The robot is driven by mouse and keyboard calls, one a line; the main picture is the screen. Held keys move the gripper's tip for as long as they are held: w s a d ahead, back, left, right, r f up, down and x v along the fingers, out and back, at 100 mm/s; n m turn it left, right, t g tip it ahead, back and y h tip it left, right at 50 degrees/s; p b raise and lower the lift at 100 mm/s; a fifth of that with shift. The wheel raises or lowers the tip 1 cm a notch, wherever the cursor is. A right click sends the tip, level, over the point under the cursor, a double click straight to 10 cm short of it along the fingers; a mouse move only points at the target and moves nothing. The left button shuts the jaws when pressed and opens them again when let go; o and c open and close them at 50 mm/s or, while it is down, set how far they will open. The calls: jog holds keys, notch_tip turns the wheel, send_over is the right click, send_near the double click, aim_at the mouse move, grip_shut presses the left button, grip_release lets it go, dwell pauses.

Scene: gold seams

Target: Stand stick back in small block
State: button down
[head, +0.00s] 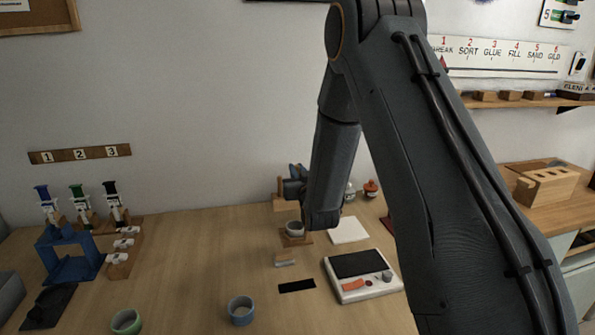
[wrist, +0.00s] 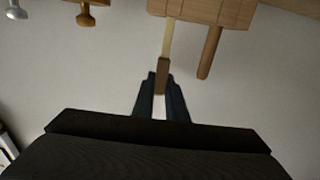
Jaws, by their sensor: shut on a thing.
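In the wrist view my gripper (wrist: 161,82) is shut on the brown end of a thin stick (wrist: 167,40). The stick's pale shaft runs up the picture to the edge of a wooden block (wrist: 232,13); I cannot tell whether it sits inside the block or only overlaps it. A second, brown stick (wrist: 210,52) projects from the same block, to the right of the held one. In the head view my gripper (head: 293,184) is at the back of the table, partly hidden by my arm, beside a small wooden block (head: 281,205).
A grey cup on a wooden stand (head: 294,240) is just in front of my gripper. Small bottles stand behind my arm. The left-centre table is clear.

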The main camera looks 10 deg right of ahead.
jog(key=shift+f+b, duration=0.65)
jog(key=shift+f, duration=0.3)
dwell(0.5)
dwell(0.3)
jog(key=c, duration=1.7)
grip_release()
jog(key=shift+s+p, duration=0.65)
jog(key=shift+s, duration=1.85)
jog(key=shift+r, duration=0.1)
notch_tip(320, 180, up, 10)
jog(key=shift+f+b, duration=0.1)
jog(key=shift+b, duration=0.35)
